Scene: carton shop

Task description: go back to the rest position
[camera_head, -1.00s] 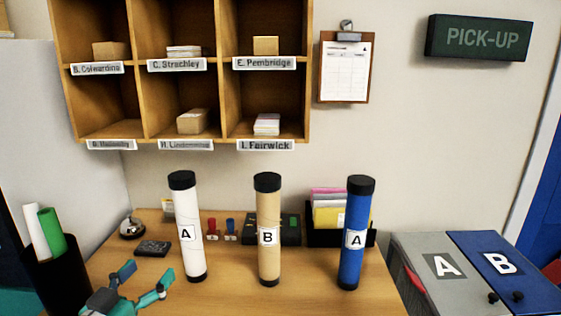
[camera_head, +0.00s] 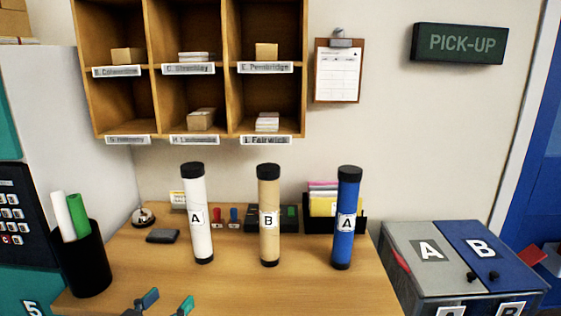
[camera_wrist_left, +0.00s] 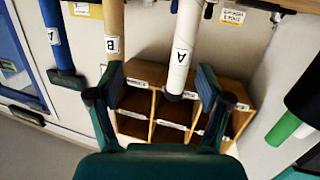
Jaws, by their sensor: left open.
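My left gripper (camera_head: 167,305) shows at the bottom of the head view, low over the front of the desk. It is open with nothing between its fingers. In the left wrist view the open fingers (camera_wrist_left: 160,95) frame the white tube and the shelf beyond. On the desk (camera_head: 320,290) stand three upright tubes with black caps: a white tube marked A (camera_head: 196,225), a tan tube marked B (camera_head: 268,225) and a blue tube marked A (camera_head: 346,225). The gripper is in front of them, apart from them. My right gripper is not in view.
A black bin (camera_head: 85,265) with white and green rolls stands at the left. A bell (camera_head: 143,216), a dark pad (camera_head: 163,236) and a file holder (camera_head: 322,225) lie around the tubes. Grey and blue boxes (camera_head: 405,260) stand at the right. Pigeonholes (camera_head: 150,68) hang above.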

